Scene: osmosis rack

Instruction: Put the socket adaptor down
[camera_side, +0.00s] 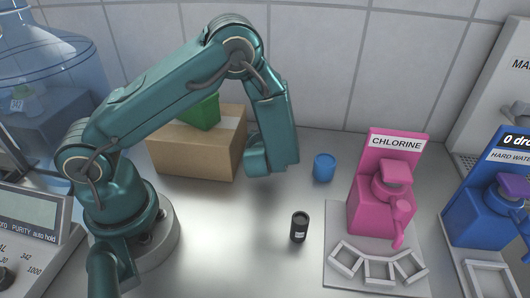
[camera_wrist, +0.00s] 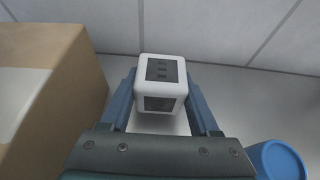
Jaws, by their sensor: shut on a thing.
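The socket adaptor (camera_wrist: 163,84) is a white cube with dark faces, seen in the wrist view. My gripper (camera_wrist: 161,100) is shut on it, with one blue finger on each side. In the side view my gripper is at the end of the arm, between the cardboard box and the blue cup; the fingers and the adaptor are hidden there behind my wrist. I cannot tell whether the adaptor touches the bench.
A cardboard box (camera_side: 200,152) with a green container (camera_side: 202,113) on it stands left; it also shows in the wrist view (camera_wrist: 70,95). A blue cup (camera_side: 324,168) stands right. A black cylinder (camera_side: 299,227) and pink chlorine stand (camera_side: 380,200) are nearer the front. The tiled wall (camera_side: 330,60) is behind.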

